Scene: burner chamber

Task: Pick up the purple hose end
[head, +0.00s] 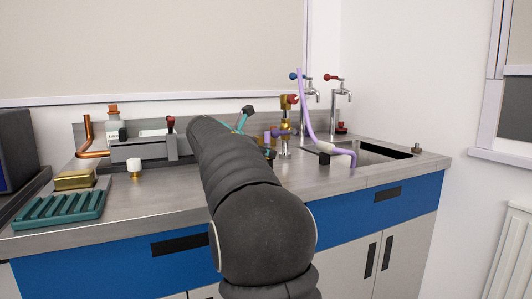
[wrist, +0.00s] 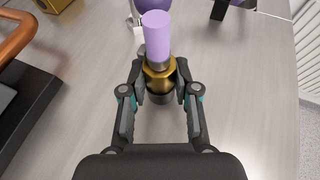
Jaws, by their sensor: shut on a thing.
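The purple hose end (wrist: 156,36) shows in the wrist view as a short lilac cylinder on a brass collar (wrist: 158,75) with a dark lower part. My gripper (wrist: 160,90) is shut around the brass collar, one finger on each side. In the head view the lilac piece (head: 267,138) stands just right of my arm, above the worktop. My gripper (head: 243,120) is partly hidden there by my dark arm. A longer purple hose (head: 304,108) runs down beside the taps and bends to the sink's near edge.
A brass valve with a red knob (head: 290,100) stands behind the held piece. The sink (head: 375,153) and two taps (head: 340,95) are to the right. At left are a copper pipe (head: 87,135), a bottle (head: 115,130) and a teal rack (head: 60,208).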

